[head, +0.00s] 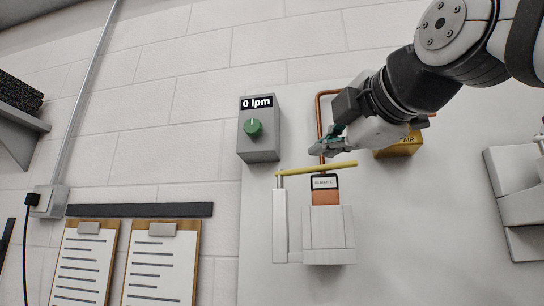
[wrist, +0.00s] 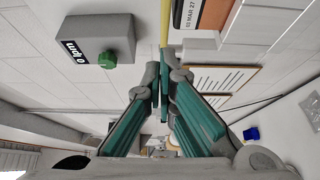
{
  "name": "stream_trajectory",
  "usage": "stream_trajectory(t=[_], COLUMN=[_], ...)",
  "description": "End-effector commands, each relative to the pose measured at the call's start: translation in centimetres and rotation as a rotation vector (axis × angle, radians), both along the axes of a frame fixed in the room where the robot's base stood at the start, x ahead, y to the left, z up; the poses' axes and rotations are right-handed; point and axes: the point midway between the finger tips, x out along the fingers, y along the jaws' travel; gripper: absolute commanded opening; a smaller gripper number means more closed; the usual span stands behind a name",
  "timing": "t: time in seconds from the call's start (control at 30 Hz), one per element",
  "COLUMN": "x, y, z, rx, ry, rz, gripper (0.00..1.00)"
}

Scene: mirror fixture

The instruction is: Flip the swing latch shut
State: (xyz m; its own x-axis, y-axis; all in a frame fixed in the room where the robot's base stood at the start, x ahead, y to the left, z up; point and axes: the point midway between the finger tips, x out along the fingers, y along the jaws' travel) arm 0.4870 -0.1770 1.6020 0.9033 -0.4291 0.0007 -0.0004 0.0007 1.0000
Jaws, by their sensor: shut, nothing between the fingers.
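The swing latch appears to be a slim yellow bar (head: 335,166), lying nearly level, slightly higher at its right end. Its left end sits at a thin grey post (head: 280,210) on the white fixture (head: 328,240). The bar passes above an orange-brown block with a dated label (head: 324,182) held in the fixture. My gripper (head: 316,151) is shut and empty, just above the middle of the bar; I cannot tell whether it touches. In the wrist view the green-padded fingers (wrist: 161,85) are together, and the yellow bar (wrist: 165,28) runs just beyond their tips.
A grey box with a green knob (head: 253,128) and a "0 lpm" display is left of my gripper. A copper pipe (head: 319,110) and a yellow air block (head: 394,148) are behind my arm. Clipboards (head: 85,260) hang at lower left. A grey fixture (head: 515,185) stands right.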

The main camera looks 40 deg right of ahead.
Motion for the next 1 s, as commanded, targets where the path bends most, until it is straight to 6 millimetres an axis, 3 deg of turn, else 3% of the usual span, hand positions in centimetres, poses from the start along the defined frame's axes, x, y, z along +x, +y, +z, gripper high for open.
stream_trajectory(t=[0.1,0.4,0.83,1.0], x=[1.8,2.6,2.7,2.8], y=[-1.2,-4.2,-4.5,-5.7], z=[0.0,0.0,0.0,0.0], rx=[0.002,0.001,0.001,0.0], ry=[0.002,0.0,0.0,0.0], rz=[0.0,0.0,0.001,0.004], gripper=[0.0,0.0,0.0,0.0])
